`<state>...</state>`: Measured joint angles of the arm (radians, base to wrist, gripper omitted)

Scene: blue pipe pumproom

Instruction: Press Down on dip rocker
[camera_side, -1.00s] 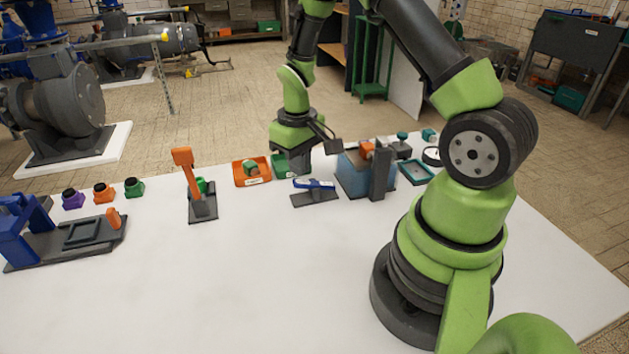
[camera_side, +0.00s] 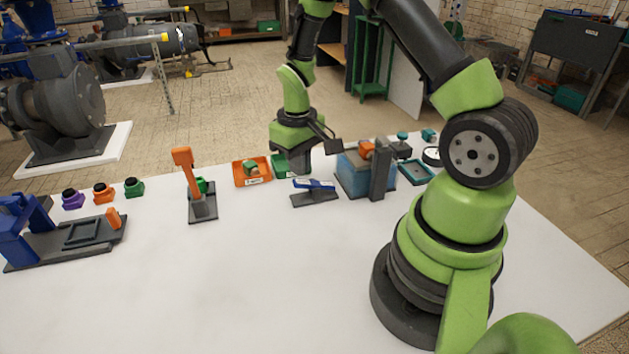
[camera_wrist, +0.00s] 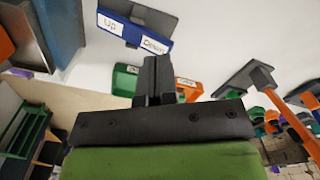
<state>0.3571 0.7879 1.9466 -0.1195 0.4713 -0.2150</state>
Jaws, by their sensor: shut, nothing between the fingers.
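The dip rocker (camera_side: 315,186) is a blue plate on a dark grey base on the white table. In the wrist view the rocker (camera_wrist: 133,30) has a white "Up" label at its left and a white "Down" label at its right. My gripper (camera_side: 296,170) points down behind the rocker in the side view, by the green bin. In the wrist view my gripper's fingers (camera_wrist: 157,68) are together, empty and apart from the rocker. The side view does not show the fingertips clearly.
Green (camera_side: 290,165) and orange (camera_side: 252,172) bins stand behind the rocker. An orange-handled lever (camera_side: 187,172) stands to the left. A blue box with a grey post (camera_side: 380,170) stands close on the right. The table in front is clear.

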